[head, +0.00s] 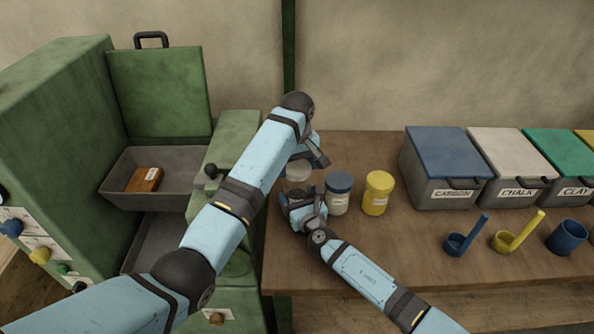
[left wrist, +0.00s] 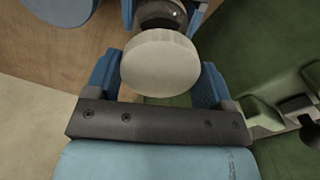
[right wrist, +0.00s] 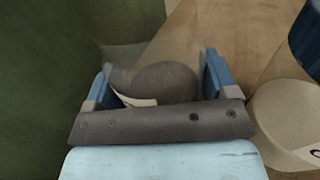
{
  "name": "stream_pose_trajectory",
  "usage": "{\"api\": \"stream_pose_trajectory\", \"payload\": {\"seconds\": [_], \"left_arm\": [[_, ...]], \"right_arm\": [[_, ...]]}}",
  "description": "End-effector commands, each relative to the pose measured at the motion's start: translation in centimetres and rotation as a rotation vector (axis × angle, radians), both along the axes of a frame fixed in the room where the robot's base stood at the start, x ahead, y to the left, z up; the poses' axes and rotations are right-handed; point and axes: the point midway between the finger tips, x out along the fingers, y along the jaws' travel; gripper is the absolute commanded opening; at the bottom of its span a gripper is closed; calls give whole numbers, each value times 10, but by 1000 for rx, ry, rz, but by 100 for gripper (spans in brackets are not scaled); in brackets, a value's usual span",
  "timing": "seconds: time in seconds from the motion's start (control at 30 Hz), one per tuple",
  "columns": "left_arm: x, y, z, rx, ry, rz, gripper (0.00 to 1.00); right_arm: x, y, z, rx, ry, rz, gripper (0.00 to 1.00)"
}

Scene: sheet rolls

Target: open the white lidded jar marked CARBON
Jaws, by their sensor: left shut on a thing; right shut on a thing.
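The white-lidded jar stands at the left end of the wooden table, with its pale lid (head: 298,171) showing between my grippers. In the left wrist view the round white lid (left wrist: 160,65) sits between the blue fingers of my left gripper (left wrist: 157,80), which is shut on it from above. My right gripper (right wrist: 157,85) is shut on the jar's clear body (right wrist: 165,82), low down; dark contents and part of a white label show. In the head view my right gripper (head: 300,203) hides most of the body. Whether the lid is still seated on the rim I cannot tell.
A blue-lidded jar (head: 338,195) stands close right of my right gripper, with a yellow jar (head: 378,193) beyond it. Lidded bins (head: 445,168) line the table's back right; scoops (head: 465,238) lie before them. A green cabinet (head: 60,130) stands left.

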Motion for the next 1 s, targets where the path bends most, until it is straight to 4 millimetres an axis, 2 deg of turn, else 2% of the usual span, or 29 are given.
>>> {"api": "stream_pose_trajectory", "payload": {"seconds": [0.1,0.33,0.37,0.4,0.43,0.67,0.77,1.0], "left_arm": [[0,0,15,0,-2,-1,47],[0,0,17,1,-1,0,47],[0,0,17,1,-1,0,47],[0,0,17,1,-1,0,47],[0,0,17,0,-1,0,47],[0,0,17,1,-1,0,47],[0,0,19,0,-1,0,47],[0,0,28,1,-1,0,47]], "right_arm": [[0,0,0,0,1,1,13],[0,0,0,0,1,1,13],[0,0,0,0,1,1,86],[0,0,0,0,0,1,95],[0,0,0,0,0,1,100],[-1,0,0,0,1,0,100],[-8,-3,-1,0,2,0,100],[-50,-22,0,1,4,0,100]]}}
